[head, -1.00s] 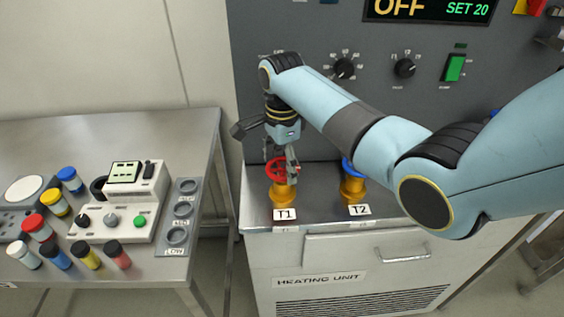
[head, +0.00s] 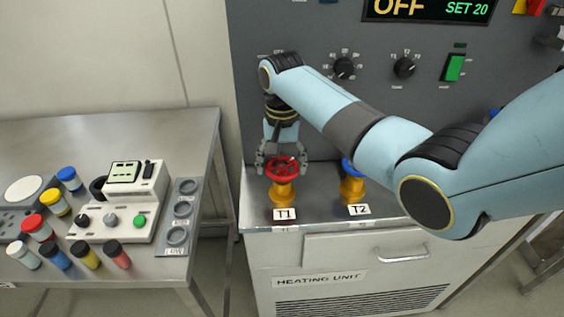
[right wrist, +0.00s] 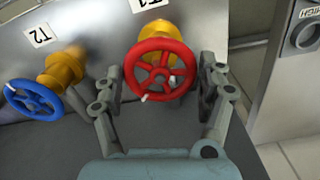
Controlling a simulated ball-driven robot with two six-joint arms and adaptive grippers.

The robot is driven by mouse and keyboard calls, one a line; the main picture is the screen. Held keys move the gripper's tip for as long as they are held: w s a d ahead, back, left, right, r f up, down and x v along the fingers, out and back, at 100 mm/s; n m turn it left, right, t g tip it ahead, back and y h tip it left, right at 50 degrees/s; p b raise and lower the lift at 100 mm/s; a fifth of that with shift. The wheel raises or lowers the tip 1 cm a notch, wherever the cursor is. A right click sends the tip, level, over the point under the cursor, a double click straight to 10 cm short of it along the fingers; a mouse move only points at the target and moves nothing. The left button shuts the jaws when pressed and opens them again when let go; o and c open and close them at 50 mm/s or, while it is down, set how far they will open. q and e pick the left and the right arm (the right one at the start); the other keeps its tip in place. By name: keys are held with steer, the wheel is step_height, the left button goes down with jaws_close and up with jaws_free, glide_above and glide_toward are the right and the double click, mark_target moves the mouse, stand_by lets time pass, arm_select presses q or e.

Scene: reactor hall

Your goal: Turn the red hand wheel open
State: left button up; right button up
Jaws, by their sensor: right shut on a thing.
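The red hand wheel (head: 283,167) sits on a yellow valve body (head: 283,191) above the T1 label. It also shows in the right wrist view (right wrist: 160,68), with a white mark at the lower left of its rim. My right gripper (head: 283,170) comes from above and is shut on the wheel, one finger on each side of the rim. The fingers also flank the wheel in the right wrist view (right wrist: 162,80). My left gripper is not in view.
A blue hand wheel (right wrist: 34,99) on a yellow valve stands close beside, above the T2 label (head: 358,209). The heating unit's grey panel (head: 310,130) rises behind. A steel table (head: 100,130) with an instrument and several capped vials is at the left.

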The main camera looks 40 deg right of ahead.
mark_target(282, 166)
steer(key=n, duration=1.3)
steer(key=shift+d+n, duration=0.1)
steer(key=shift+n, duration=0.3)
steer(key=n, duration=0.6)
steer(key=shift+w, duration=0.1)
steer(key=n, duration=0.6)
steer(key=shift+n, duration=0.4)
steer(key=o, duration=1.2)
step_height(282, 166, up, 12)
